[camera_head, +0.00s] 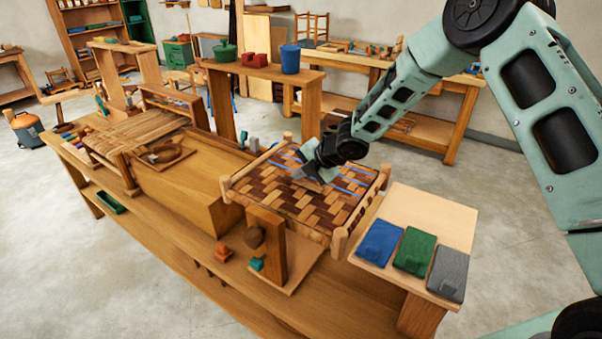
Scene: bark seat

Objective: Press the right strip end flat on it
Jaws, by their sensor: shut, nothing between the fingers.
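The woven bark seat (290,197) sits in a light wooden frame on the workbench, its brown strips in a checked pattern. Several thin blue strips or marks (347,180) lie across its far half. My gripper (303,174) is shut and points down at the far part of the seat, beside the blue lines. It is too small to tell whether its fingertips touch the weave. My gripper and wrist hide part of the seat's far right area, and I cannot make out the right strip end.
A side board (440,215) at the right holds a blue cloth (379,243), a green cloth (415,251) and a grey cloth (448,273). An upright wooden block (267,250) stands at the seat's near left. A raised shelf (262,72) with containers stands behind.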

